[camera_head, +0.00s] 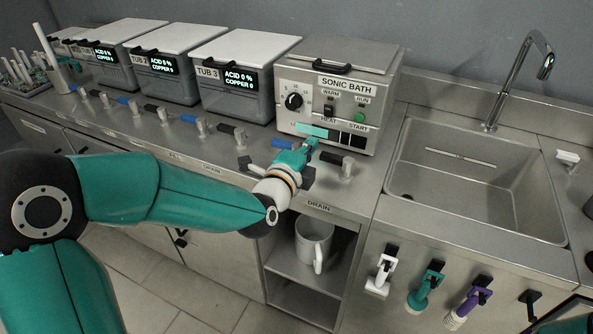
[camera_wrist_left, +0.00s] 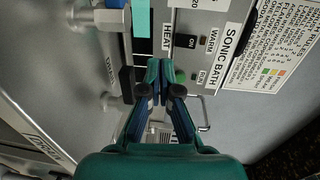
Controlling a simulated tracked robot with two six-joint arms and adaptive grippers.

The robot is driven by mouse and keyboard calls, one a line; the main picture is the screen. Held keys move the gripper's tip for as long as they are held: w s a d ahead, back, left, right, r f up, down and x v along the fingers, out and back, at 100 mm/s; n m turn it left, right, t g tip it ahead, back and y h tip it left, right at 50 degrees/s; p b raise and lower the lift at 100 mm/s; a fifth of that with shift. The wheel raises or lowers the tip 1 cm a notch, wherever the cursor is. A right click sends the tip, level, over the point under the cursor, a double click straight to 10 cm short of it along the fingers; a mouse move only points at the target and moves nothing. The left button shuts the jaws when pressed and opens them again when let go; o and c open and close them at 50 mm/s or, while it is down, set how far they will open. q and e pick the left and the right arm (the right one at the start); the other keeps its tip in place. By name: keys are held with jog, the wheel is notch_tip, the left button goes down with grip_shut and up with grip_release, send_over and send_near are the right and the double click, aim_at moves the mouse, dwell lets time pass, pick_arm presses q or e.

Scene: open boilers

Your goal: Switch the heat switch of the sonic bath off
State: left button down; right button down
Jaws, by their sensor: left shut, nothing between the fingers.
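The sonic bath (camera_head: 335,62) is a grey steel box on the bench with a labelled front panel. Its heat switch (camera_head: 329,111) is a small black rocker above the HEAT label. In the wrist view the switch (camera_wrist_left: 187,41) shows the word ON. My left gripper (camera_head: 311,142) is shut and empty, below the HEAT label in the head view. In the wrist view its fingertips (camera_wrist_left: 160,69) are beside the switch, apart from it in the picture, and partly cover the green start button (camera_wrist_left: 180,76). Contact with the panel cannot be told. My right gripper is not in view.
A black dial (camera_head: 293,101) is left of the switch, and the green start button (camera_head: 360,117) is right. Drain valves with blue and black handles (camera_head: 330,158) line the bench front near my arm. The sink (camera_head: 470,170) is to the right, tubs (camera_head: 235,85) to the left.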

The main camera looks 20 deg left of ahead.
pick_arm(q)
jog(key=s, duration=0.3)
jog(key=s+f, duration=0.1)
jog(key=s, duration=0.1)
jog(key=shift+s+a+b, duration=0.1)
jog(key=shift+s+b, duration=0.25)
jog(key=shift+b, duration=0.05)
